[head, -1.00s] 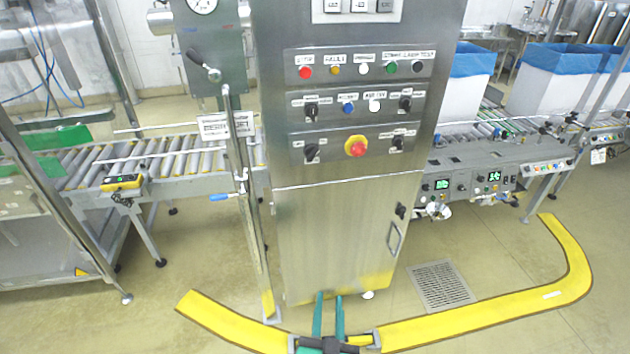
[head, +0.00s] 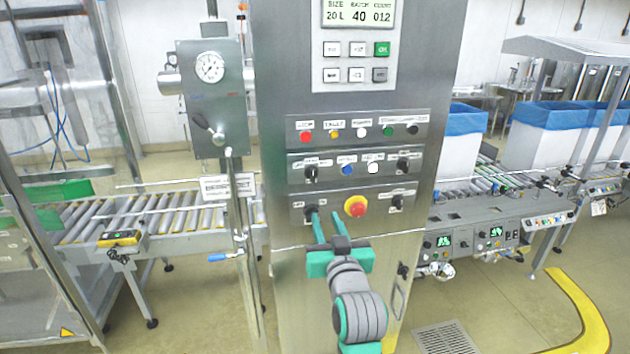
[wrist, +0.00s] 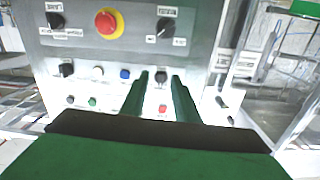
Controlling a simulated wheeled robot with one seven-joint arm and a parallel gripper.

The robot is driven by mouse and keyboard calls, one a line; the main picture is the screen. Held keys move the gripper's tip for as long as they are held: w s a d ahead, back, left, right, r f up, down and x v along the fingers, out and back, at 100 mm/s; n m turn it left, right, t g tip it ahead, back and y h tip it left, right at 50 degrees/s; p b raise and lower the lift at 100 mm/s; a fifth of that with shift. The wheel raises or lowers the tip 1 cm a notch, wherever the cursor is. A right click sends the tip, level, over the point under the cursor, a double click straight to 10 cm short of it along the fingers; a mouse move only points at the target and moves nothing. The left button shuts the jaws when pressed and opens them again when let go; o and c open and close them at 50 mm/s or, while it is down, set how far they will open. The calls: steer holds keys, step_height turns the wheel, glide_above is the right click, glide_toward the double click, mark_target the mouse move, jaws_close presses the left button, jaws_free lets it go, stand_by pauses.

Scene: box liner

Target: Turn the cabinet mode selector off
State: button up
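The steel cabinet (head: 340,110) carries several black selector knobs: middle-left (head: 311,173), middle-right (head: 403,165), lower-left (head: 311,212) and lower-right (head: 397,202). Their labels are too blurred to tell which is the mode selector. My gripper (head: 324,216) is open and empty, its two green fingers apart, pointing at the panel. In the head view its tips overlap the area beside the lower-left knob. In the upside-down wrist view, the middle-left knob (wrist: 160,75) appears between the fingertips, and the lower-left knob (wrist: 165,27) lies beyond them. I see no contact with any knob.
A red emergency stop on a yellow ring (head: 355,206) sits between the lower knobs. Blue (head: 347,170) and white (head: 373,167) buttons lie in the middle row, with coloured lamps above. A post with a gauge box (head: 212,100) stands left. Roller conveyors flank the cabinet.

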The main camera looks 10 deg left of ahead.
steer(key=n, duration=0.1)
glide_toward(313, 176)
steer(key=shift+y, duration=0.3)
steer(key=x, duration=0.8)
steer(key=shift+w+d, duration=0.1)
steer(key=shift+d, duration=0.1)
steer(key=shift+c, duration=0.7)
jaws_close()
